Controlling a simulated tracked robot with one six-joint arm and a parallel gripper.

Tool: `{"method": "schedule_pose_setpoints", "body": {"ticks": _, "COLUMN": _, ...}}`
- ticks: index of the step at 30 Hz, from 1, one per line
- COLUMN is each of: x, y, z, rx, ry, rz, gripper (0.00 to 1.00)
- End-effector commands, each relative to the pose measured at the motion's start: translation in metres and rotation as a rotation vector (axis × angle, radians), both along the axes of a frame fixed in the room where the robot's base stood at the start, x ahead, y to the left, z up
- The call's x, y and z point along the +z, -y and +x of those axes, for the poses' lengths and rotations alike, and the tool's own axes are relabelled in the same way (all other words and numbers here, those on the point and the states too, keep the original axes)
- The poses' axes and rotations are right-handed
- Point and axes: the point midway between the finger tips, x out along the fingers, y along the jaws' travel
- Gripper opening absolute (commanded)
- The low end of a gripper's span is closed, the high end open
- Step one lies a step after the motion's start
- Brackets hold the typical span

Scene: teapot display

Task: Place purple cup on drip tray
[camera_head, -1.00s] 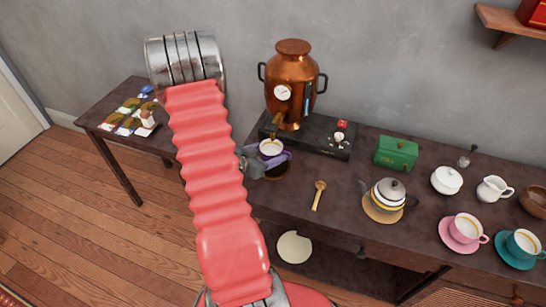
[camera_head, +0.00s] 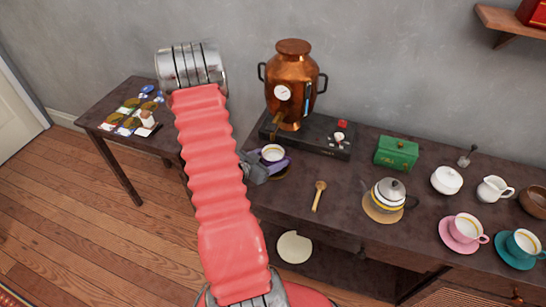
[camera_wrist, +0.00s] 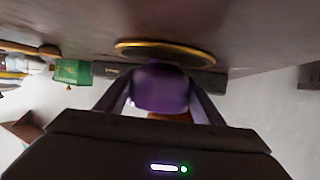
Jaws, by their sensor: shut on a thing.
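The purple cup (camera_head: 272,153), white inside with a gold band, is upright in my gripper (camera_head: 268,164) beside the copper urn's base. In the wrist view, which is upside down, the purple cup (camera_wrist: 160,88) is between the two fingers of my gripper (camera_wrist: 160,100). A dark round disc with a gold rim (camera_wrist: 195,52), apparently the drip tray, lies on the table very close to the cup's base. The cup and gripper mostly hide this disc in the head view. I cannot tell whether the cup touches it.
The copper urn (camera_head: 293,75) with its tap stands on a black base (camera_head: 318,142) just behind the cup. A wooden spoon (camera_head: 318,196), teapot (camera_head: 388,196) and green box (camera_head: 397,152) stand to the right. A side table (camera_head: 100,120) is at the left.

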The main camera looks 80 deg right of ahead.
Motion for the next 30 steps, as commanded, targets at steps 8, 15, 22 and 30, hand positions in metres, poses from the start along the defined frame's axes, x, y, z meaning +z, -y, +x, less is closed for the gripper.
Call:
{"method": "schedule_pose_setpoints", "body": {"ticks": 8, "x": -0.002, "y": 0.0, "z": 0.0, "rx": 0.0, "ry": 0.0, "rz": 0.0, "gripper": 0.75}}
{"method": "schedule_pose_setpoints", "body": {"ticks": 15, "x": -0.002, "y": 0.0, "z": 0.0, "rx": 0.0, "ry": 0.0, "rz": 0.0, "gripper": 0.81}}
{"method": "schedule_pose_setpoints", "body": {"ticks": 22, "x": 0.002, "y": -0.001, "z": 0.001, "rx": 0.001, "ry": 0.0, "rz": 0.0, "gripper": 0.81}}
{"method": "schedule_pose_setpoints", "body": {"ticks": 30, "x": 0.014, "y": -0.027, "z": 0.016, "rx": 0.004, "ry": 0.0, "rz": -0.001, "gripper": 0.81}}
